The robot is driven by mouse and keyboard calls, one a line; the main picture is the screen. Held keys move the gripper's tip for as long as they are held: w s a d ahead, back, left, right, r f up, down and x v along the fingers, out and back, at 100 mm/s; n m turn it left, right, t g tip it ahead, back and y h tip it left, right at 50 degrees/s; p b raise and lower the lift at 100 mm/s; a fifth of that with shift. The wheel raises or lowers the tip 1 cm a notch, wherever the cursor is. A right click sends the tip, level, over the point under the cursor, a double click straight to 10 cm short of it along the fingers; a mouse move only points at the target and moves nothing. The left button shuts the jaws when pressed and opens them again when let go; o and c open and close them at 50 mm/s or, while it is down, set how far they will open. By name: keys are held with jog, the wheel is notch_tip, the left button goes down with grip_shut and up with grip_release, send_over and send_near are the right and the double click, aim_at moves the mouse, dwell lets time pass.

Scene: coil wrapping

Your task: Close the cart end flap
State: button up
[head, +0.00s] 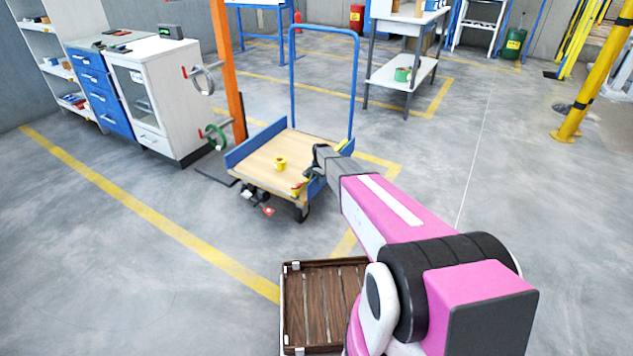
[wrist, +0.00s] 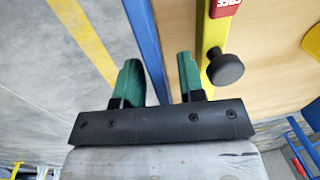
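The cart (head: 262,162) has a wooden deck, blue side panels and a tall blue push handle. My gripper (head: 310,177) is over its near right corner. In the wrist view the gripper (wrist: 158,82) is open, its two green fingers apart. A blue edge (wrist: 145,40) shows in the gap between them; I cannot tell whether it lies between the fingers or below. Just right of the fingers is a yellow strip (wrist: 208,45) with a black knob (wrist: 225,69) and a red label (wrist: 224,7). The end flap is not clearly distinguishable; my arm hides part of that corner.
A yellow spool (head: 280,164) sits on the deck. An orange post (head: 228,70) and a white cabinet (head: 160,95) stand left of the cart. A brown slatted crate (head: 291,310) is in front of me. A workbench (head: 400,66) stands behind. Open floor lies to the right.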

notch_tip(320, 180, up, 9)
jog(key=shift+s+d, duration=0.25)
jog(key=shift+d, duration=0.1)
jog(key=shift+f, duration=0.1)
jog(key=s+d+r+n, duration=0.2)
jog(key=s+r, duration=0.3)
jog(key=s, duration=0.9)
jog(key=s+d+r+n, duration=0.2)
jog(key=s+r, duration=0.3)
jog(key=s, duration=0.9)
jog(key=s+d+r+n+h, duration=0.1)
jog(key=s+d+r+n, duration=0.2)
jog(key=s, duration=1.1)
notch_tip(320, 180, up, 3)
jog(key=shift+s+f+g, duration=0.1)
jog(key=shift+s+g, duration=0.3)
